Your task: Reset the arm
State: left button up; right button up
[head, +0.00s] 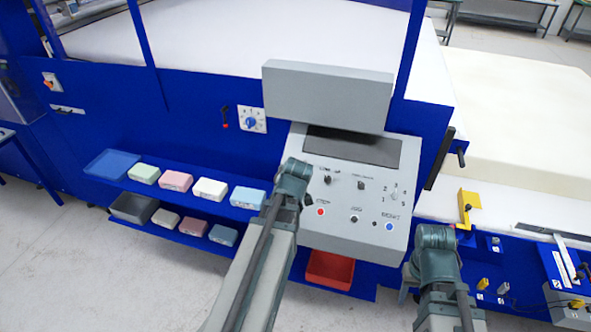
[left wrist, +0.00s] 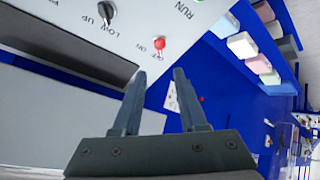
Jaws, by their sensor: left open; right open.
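My left arm reaches up from the bottom of the head view, its wrist end (head: 293,180) in front of the left edge of the grey control panel (head: 345,215). In the left wrist view my left gripper (left wrist: 155,72) is open, with nothing between its fingers. The panel's red button (left wrist: 159,44) and a black knob (left wrist: 106,12) lie beyond the fingertips. My right arm's end (head: 437,240) is at the lower right of the panel, apart from the yellow bracket. My right gripper is open; its fingers are mostly hidden by the wrist.
Blue shelves hold pastel foam blocks (head: 175,180) and trays left of the panel. A red bin (head: 330,268) sits below it. A blue machine frame (head: 190,110) stands behind, with a cream foam slab (head: 530,120) at right. The floor (head: 60,270) at lower left is clear.

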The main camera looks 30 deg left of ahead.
pick_arm(q)
jog(key=s+d+f+m+g+h+b, duration=0.1)
jog(key=s+d+f+m+g+b, duration=0.1)
jog(key=s+d+f+m+b, duration=0.3)
jog(key=s+d+f+m+g+h+b, duration=0.1)
jog(key=s+d+f+m+g+b, duration=0.2)
jog(key=d+f, duration=0.9)
jog(key=s+d+f+m+g+h+b, duration=0.1)
jog(key=s+d+f+m+g+b, duration=0.2)
jog(key=s+d+f+m+b, duration=0.4)
jog(key=s+d+f+b, duration=0.2)
jog(key=s+d+b, duration=0.1)
jog(key=d, duration=0.4)
jog(key=shift+s+d+f+h+b, duration=0.2)
jog(key=shift+h+b, duration=0.2)
jog(key=shift+b, duration=0.2)
